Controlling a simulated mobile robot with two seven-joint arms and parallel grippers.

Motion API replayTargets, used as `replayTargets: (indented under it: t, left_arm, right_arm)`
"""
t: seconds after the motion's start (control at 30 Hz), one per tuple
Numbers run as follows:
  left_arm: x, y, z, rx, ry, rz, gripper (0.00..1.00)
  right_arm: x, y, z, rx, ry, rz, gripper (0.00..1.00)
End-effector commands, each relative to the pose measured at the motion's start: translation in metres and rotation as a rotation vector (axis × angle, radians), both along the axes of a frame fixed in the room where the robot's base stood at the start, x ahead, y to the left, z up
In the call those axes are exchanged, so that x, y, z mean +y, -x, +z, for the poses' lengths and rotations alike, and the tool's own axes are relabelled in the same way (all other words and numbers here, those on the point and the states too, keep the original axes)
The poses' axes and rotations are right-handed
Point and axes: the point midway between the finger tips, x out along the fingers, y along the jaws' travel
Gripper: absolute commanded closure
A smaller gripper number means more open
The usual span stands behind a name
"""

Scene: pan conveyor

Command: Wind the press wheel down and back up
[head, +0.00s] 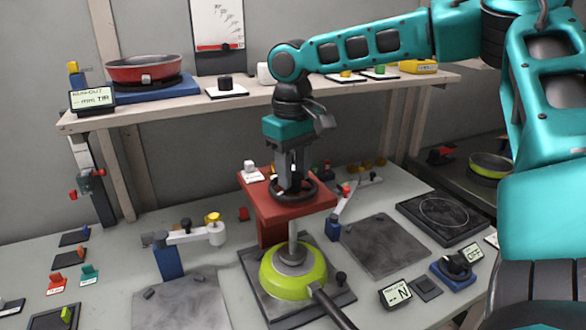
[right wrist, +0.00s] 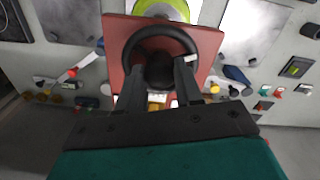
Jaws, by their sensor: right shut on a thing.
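The press has a red frame (head: 272,208) with a black wheel (head: 312,190) on top. In the right wrist view the wheel (right wrist: 190,42) shows as a dark ring around a dark hub. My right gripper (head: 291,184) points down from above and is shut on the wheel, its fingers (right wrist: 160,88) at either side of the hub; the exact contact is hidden. A grey press rod (head: 292,228) runs down from the frame to a grey disc on the lime-green pan (head: 308,282), which lies upside down on a dark plate (head: 258,291). My left gripper is not in view.
A shelf (head: 130,116) behind holds a red pan (head: 145,70) on a blue stand and a small display (head: 92,98). Bare grey plates (head: 385,245) flank the press. A blue clamp (head: 168,258) stands left, a knob unit (head: 455,266) right.

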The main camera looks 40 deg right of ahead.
Motion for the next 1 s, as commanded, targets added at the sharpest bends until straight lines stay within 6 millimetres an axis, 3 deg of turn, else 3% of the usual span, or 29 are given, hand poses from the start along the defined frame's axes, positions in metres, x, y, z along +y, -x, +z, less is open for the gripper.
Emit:
replayTargets:
  t: [1.0]
  left_arm:
    - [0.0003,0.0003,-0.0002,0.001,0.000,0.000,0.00]
  right_arm:
    - [-0.0017,0.0001,-0.0003,0.002,0.000,0.916,0.95]
